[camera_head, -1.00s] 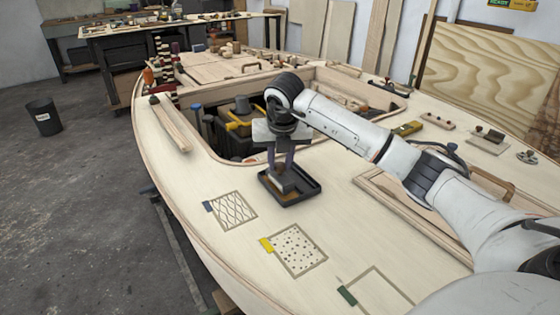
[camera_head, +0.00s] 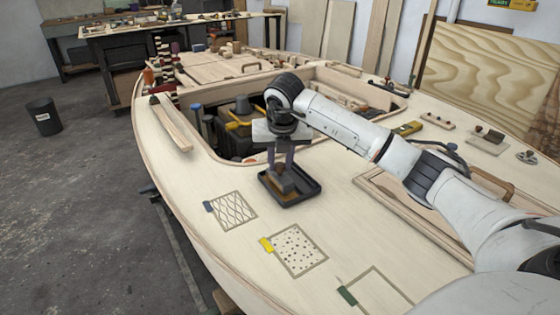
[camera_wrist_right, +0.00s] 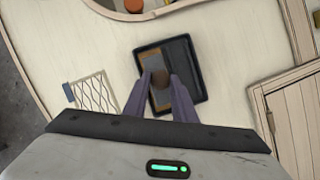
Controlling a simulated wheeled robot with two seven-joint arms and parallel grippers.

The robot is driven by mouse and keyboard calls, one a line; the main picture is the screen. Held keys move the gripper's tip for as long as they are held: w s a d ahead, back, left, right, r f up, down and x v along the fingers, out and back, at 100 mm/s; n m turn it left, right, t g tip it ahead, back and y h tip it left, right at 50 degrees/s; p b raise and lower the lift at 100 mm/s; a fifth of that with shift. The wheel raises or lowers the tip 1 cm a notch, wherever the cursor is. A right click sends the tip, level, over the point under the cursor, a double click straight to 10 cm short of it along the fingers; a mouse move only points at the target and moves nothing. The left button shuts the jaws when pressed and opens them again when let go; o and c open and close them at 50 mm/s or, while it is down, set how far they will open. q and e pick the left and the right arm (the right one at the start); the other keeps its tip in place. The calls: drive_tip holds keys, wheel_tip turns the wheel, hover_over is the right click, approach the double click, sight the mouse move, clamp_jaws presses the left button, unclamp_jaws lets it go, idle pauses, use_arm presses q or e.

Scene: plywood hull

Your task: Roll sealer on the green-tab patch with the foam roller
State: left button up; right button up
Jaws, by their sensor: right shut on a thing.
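My right gripper (camera_head: 283,172) points down over a dark tray (camera_head: 308,192) on the deck, shut on the foam roller (camera_head: 285,184). The fingers hide much of the roller, which shows as a brown, grey-edged shape low in the tray. In the right wrist view the gripper (camera_wrist_right: 160,84) and a brown part of the roller (camera_wrist_right: 160,77) are over the amber side of the tray (camera_wrist_right: 183,58). I cannot tell whether the roller touches the tray. The green-tab patch (camera_head: 378,288) is a plain outlined square at the bottom, with a green tab (camera_head: 347,295) at its left corner. My left gripper is out of view.
A dotted patch with a yellow tab (camera_head: 266,245) and a crosshatched patch with a blue tab (camera_head: 208,206) lie left of the green-tab patch. An open hatch with bins lies behind the tray. A wooden strip (camera_head: 172,125) lies at the deck's left edge.

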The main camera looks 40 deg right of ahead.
sight(280, 166)
drive_tip(key=shift+r+p, duration=2.75)
drive_tip(key=shift+r, duration=1.2)
